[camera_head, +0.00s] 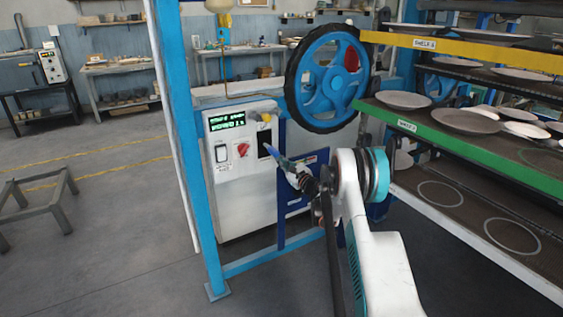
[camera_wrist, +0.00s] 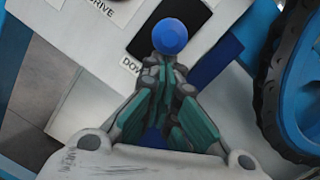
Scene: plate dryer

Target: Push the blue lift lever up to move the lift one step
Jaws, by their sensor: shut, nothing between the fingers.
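The blue lift lever shows as a round blue knob (camera_wrist: 170,37) in the wrist view, in front of a dark panel with a partly hidden label reading "DOW". In the head view the lever (camera_head: 271,149) is a small blue shape at the right side of the white control box (camera_head: 238,190). My gripper (camera_wrist: 166,66) is shut and empty, with its fingertips just below the knob in the wrist view. In the head view my gripper (camera_head: 284,163) points at the lever from the right. I cannot tell whether the fingertips touch the knob.
A display (camera_head: 226,120), a red knob (camera_head: 243,149) and a rocker switch (camera_head: 221,154) are on the box. A blue handwheel (camera_head: 329,79) stands above right. Shelves with plates fill the right, including a green-edged one (camera_head: 470,155).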

